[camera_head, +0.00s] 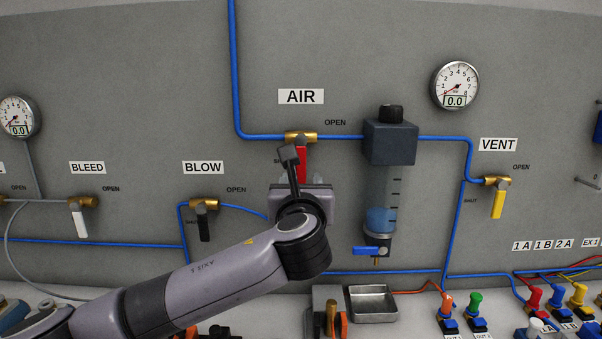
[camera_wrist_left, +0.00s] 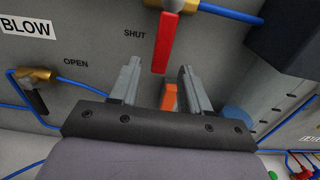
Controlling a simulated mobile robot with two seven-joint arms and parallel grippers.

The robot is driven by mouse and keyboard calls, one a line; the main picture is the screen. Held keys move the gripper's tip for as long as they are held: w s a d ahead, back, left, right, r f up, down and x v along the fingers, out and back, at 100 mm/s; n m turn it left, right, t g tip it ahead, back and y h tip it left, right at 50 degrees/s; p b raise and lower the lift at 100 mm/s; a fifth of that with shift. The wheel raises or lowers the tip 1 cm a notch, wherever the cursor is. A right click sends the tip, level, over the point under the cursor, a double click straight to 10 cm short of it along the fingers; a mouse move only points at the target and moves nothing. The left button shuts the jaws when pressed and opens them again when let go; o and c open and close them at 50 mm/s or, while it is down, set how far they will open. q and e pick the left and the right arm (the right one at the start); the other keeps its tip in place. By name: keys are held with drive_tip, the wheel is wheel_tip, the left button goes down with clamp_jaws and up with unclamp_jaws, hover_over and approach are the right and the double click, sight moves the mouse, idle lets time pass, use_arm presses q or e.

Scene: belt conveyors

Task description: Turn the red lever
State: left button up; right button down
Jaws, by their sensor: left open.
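The red lever (camera_head: 301,165) hangs down from a brass valve (camera_head: 301,137) on the blue air line, under the AIR sign (camera_head: 301,96). My left gripper (camera_head: 292,157) is right by the lever and hides part of it in the head view. In the left wrist view the red lever (camera_wrist_left: 166,42) points down toward the gap between the two spread fingers of my left gripper (camera_wrist_left: 159,74). The jaws are open, with wall visible between them. I cannot tell whether a finger touches the lever. The right gripper is not in view.
Right of the lever is a filter unit (camera_head: 390,143) with a blue tap (camera_head: 371,251). A black-handled BLOW valve (camera_head: 204,222) is at left, a yellow VENT lever (camera_head: 497,204) at right. Below stands a metal tray (camera_head: 372,304) on the bench.

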sight(301, 177)
use_arm(q)
drive_tip(key=shift+w+p, duration=0.35)
drive_tip(key=shift+w, duration=1.85)
clamp_jaws()
